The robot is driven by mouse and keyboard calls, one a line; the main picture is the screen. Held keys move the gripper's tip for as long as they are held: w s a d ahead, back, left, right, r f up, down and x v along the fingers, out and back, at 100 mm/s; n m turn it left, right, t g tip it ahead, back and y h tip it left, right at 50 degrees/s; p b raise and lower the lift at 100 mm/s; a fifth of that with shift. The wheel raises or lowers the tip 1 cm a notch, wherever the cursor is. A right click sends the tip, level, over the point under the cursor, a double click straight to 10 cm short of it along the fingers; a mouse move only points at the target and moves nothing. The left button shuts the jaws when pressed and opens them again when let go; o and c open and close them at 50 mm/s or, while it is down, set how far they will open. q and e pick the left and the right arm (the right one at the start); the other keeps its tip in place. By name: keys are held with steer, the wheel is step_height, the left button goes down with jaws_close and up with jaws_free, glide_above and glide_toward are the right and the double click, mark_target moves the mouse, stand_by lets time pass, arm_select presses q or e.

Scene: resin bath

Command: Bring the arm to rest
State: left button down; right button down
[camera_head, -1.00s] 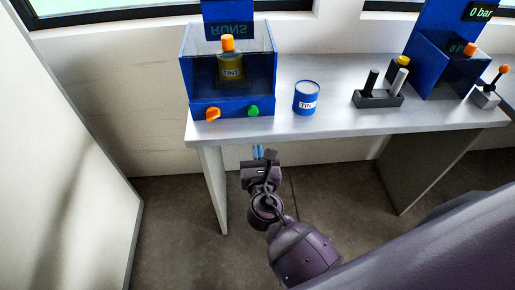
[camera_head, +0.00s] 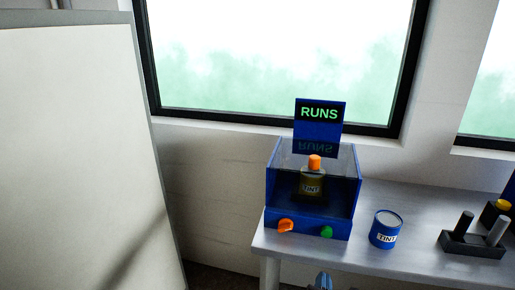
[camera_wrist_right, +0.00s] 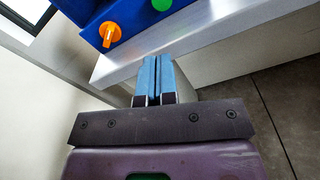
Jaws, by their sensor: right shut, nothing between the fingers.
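My right gripper (camera_head: 322,281) shows only as a small blue tip at the bottom edge of the head view, in front of the table edge. In the right wrist view its blue fingers (camera_wrist_right: 154,78) are together with nothing between them, beside the edge of the table and below the blue bath. My left gripper is in neither view.
On the grey table (camera_head: 410,268) stand a blue bath (camera_head: 312,228) with an orange-capped TINT bottle (camera_head: 312,183) inside, a blue TINT tin (camera_head: 386,230) and a dark holder (camera_head: 474,245) with rods. A sign (camera_head: 319,113) reads RUNS. A pale panel (camera_head: 75,150) stands at left.

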steer(key=s+d+f+m+g+y, duration=0.2)
steer(key=s+d+f+m, duration=0.3)
steer(key=s+m, duration=0.5)
steer(key=s+d+f+m+g+y, duration=0.2)
steer(key=s+d+f+m, duration=0.4)
steer(key=m, duration=1.2)
steer(key=s+f+g, duration=0.1)
steer(key=s+f, duration=0.1)
steer(key=s, duration=0.2)
steer(key=shift+f+g, duration=0.25)
steer(key=shift+g, duration=0.15)
